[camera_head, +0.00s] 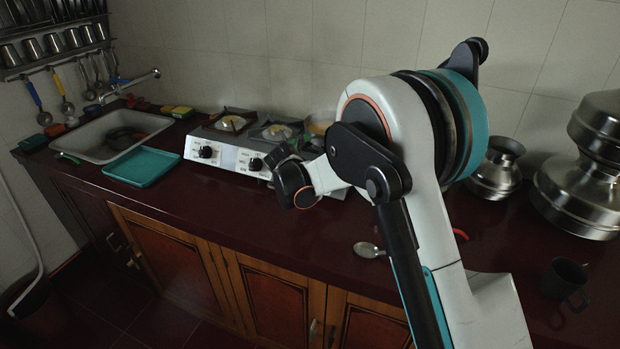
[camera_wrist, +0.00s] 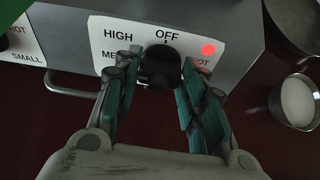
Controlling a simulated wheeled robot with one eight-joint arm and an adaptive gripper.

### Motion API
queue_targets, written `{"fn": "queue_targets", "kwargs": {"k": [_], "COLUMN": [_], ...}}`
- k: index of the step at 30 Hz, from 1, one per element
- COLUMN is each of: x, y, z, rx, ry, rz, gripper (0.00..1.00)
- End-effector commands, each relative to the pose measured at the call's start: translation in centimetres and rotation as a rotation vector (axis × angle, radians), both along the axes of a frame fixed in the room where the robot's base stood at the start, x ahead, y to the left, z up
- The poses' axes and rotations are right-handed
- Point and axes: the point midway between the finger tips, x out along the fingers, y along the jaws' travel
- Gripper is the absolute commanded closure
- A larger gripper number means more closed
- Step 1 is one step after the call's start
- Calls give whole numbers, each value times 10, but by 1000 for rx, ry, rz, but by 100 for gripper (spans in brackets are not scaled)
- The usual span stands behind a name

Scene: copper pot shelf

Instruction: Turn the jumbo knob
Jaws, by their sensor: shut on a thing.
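A round black knob (camera_wrist: 161,62) sits on the white panel (camera_wrist: 125,48) of a stove in the wrist view. The knob's pointer direction is hard to make out. In the head view my arm covers the right end of the stove (camera_head: 228,158), with this knob; two other black knobs show to the left.
A metal cup with pale contents (camera_wrist: 297,100) stands right of the panel. A handle bar (camera_wrist: 72,88) runs below the panel. On the counter are a spoon (camera_head: 367,250), a dark mug (camera_head: 563,280), a teal tray (camera_head: 143,167) and metal pots (camera_head: 497,172).

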Motion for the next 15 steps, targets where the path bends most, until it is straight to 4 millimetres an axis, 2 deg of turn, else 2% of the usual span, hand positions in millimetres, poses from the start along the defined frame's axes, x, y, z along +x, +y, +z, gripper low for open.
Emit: {"fn": "queue_targets", "kwargs": {"k": [8, 15], "x": [-1, -2], "y": [-2, -3], "z": [0, -1], "rx": [118, 293], "ry": [-43, -107], "rz": [-71, -179], "gripper": [86, 86]}}
